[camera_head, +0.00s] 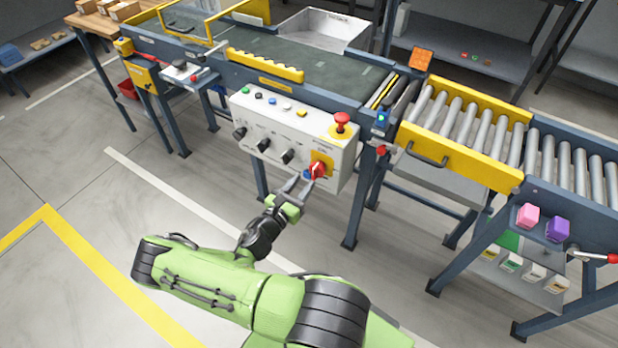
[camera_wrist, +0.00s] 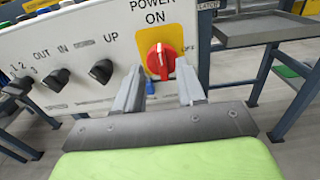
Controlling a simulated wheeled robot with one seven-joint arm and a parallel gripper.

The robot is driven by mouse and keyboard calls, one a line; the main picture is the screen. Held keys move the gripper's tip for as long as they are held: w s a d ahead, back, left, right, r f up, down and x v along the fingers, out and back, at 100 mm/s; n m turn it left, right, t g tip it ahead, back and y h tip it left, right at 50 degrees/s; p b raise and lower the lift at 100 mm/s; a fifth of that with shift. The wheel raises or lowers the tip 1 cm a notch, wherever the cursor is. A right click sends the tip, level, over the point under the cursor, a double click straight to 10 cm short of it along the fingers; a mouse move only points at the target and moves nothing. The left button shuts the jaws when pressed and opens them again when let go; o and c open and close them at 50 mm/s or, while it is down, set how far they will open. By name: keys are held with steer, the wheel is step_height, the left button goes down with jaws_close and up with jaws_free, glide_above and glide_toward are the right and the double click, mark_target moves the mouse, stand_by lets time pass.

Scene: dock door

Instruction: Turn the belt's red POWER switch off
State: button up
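The red POWER switch (camera_head: 318,170) is a rotary knob on a yellow plate at the lower right of the white control panel (camera_head: 262,118). My gripper (camera_head: 301,183) is just in front of the knob. In the wrist view my gripper (camera_wrist: 160,90) is open, its two fingers apart below and to either side of the knob. I cannot tell whether either finger touches it.
Black knobs (camera_wrist: 102,71) sit left of the switch on the panel. A red mushroom button (camera_head: 341,120) is above it. The belt (camera_head: 300,75) runs behind the panel, with a roller conveyor (camera_head: 470,120) to the right. The floor in front is clear.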

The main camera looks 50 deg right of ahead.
mark_target(313, 171)
steer(key=d, duration=0.4)
steer(key=shift+w+d+b, duration=0.2)
steer(key=shift+d+b, duration=0.2)
jaws_close()
